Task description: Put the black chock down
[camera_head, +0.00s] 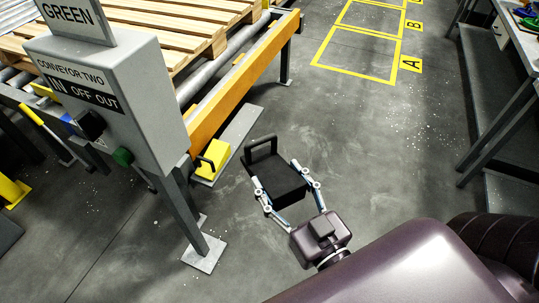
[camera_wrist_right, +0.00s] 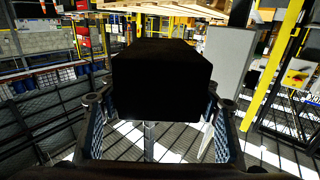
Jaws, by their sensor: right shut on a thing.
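The black chock (camera_head: 277,182) is a dark block with a raised handle at its far left end. My right gripper (camera_head: 287,197) is shut on it, with one finger along each side. In the head view the chock is beside the conveyor's orange side rail, to the right of a yellow chock. In the right wrist view the chock (camera_wrist_right: 161,80) fills the middle as a near-black block between the two fingers (camera_wrist_right: 158,112). Its underside is hidden, so I cannot tell how high above the floor it is. My left gripper is not in view.
A yellow chock (camera_head: 213,158) with a dark handle lies by the conveyor rail (camera_head: 243,83). A grey control box (camera_head: 125,105) stands on a post at left. Yellow floor bays (camera_head: 357,53) lie beyond. A workbench (camera_head: 508,75) is at right. The floor between is clear.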

